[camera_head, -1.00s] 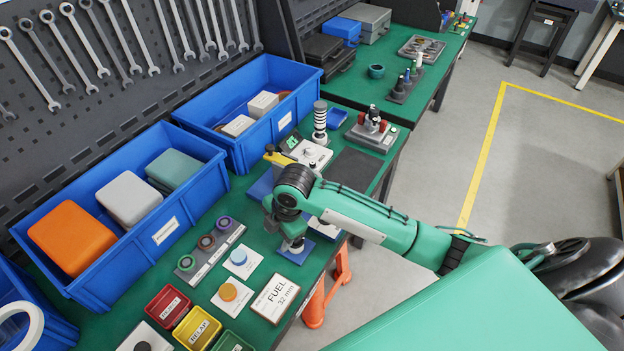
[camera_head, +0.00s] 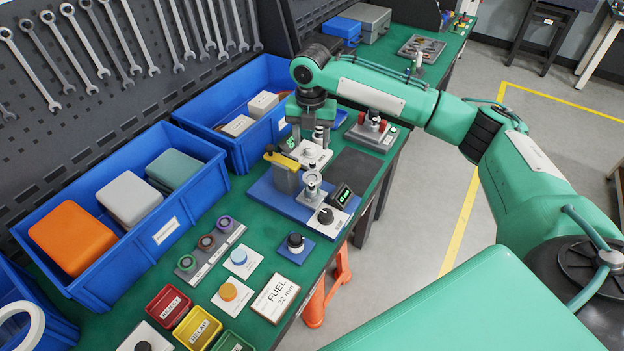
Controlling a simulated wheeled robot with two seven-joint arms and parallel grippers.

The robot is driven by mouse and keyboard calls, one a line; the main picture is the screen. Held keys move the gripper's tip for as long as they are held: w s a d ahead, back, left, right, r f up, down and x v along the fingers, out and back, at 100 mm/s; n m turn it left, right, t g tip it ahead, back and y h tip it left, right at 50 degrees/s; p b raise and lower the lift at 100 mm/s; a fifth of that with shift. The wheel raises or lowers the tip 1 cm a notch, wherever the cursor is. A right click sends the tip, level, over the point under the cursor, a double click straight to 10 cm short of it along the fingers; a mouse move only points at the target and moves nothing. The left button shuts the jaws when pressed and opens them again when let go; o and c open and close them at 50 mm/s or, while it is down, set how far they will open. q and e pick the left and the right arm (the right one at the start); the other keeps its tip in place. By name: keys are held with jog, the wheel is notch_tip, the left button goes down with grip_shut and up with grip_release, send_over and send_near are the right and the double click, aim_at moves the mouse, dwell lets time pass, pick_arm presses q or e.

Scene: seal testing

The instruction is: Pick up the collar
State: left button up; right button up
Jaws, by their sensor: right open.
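My left gripper is not in view.
A blue-based test fixture (camera_head: 290,201) with a yellow-handled clamp and a small display (camera_head: 341,195) stands just in front. A blue bin (camera_head: 238,165) is close on the left. A red-topped device (camera_head: 373,129) stands to the right. A dark mat (camera_head: 352,170) lies clear.

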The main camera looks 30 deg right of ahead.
jog(key=p, duration=0.2)
send_over(312, 178)
jog(key=f, duration=0.8)
jog(key=shift+s+a, duration=0.2)
jog(key=shift+s, duration=0.1)
jog(key=f, duration=0.1)
jog(key=f+p, duration=0.1)
jog(key=f, duration=0.1)
jog(key=f+p, duration=0.1)
jog(key=shift+w+d+f, duration=0.2)
jog(key=shift+w+f, duration=0.05)
jog(key=shift+f, duration=0.5)
jog(key=c, duration=0.6)
